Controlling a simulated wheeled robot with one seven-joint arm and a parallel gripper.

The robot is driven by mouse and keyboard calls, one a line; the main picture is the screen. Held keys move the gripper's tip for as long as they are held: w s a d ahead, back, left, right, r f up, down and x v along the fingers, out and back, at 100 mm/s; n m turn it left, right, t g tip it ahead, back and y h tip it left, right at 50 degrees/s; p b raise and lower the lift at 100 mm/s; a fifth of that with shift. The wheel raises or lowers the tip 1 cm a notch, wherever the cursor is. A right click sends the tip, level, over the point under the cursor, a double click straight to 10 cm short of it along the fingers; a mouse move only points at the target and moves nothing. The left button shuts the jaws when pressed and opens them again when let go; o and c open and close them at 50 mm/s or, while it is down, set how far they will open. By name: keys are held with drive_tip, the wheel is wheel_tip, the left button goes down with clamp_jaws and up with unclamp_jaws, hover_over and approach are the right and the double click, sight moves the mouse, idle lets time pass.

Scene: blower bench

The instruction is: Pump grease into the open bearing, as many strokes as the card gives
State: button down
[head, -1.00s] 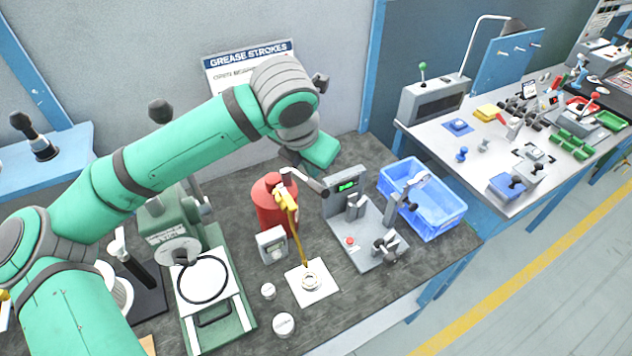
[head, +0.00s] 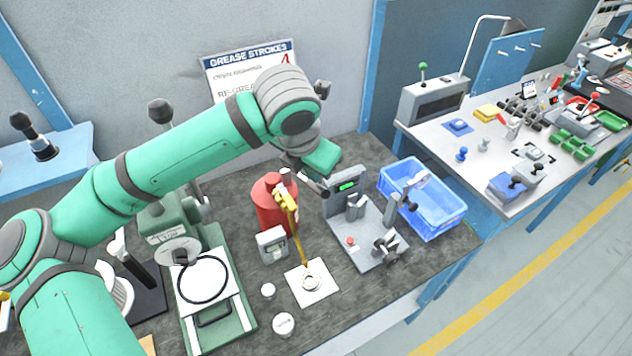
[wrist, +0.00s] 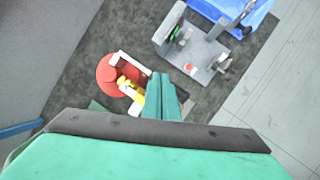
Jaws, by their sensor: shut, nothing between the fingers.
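The red grease pump (head: 270,205) stands on the dark bench, with a grey lever (head: 313,184) at its top. The "GREASE STROKES" card (head: 222,72) is on the wall, partly hidden by my arm; a red figure resembling 4 shows.
A small grey box (head: 272,244) stands before the pump. A grey fixture with a green display (head: 346,186) and a blue crate (head: 440,215) are right. A green press (head: 215,300) is left. Two small round pieces (head: 283,324) lie near the front edge.

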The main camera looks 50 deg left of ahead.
drive_tip(key=shift+s+d+f, duration=0.15)
drive_tip(key=shift+d+f, duration=0.3)
drive_tip(key=shift+f, duration=0.5)
drive_tip(key=shift+s+d+f, duration=0.1)
drive_tip(key=shift+d+f, duration=0.35)
drive_tip(key=shift+f, duration=0.55)
drive_tip(key=shift+s+d+f, duration=0.15)
drive_tip(key=shift+d+f, duration=0.3)
drive_tip(key=shift+f, duration=0.5)
idle(3.5)
drive_tip(key=shift+r, duration=0.1)
idle(0.4)
drive_tip(key=shift+w+a+r, duration=0.15)
drive_tip(key=shift+a+r, duration=0.4)
drive_tip(key=shift+r, duration=0.6)
drive_tip(key=shift+w+a+r, duration=0.2)
drive_tip(key=shift+a+r, duration=0.35)
drive_tip(key=shift+r, duration=0.55)
drive_tip(key=shift+w+a+r, duration=0.15)
drive_tip(key=shift+a+r, duration=0.4)
drive_tip(key=shift+r, duration=0.6)
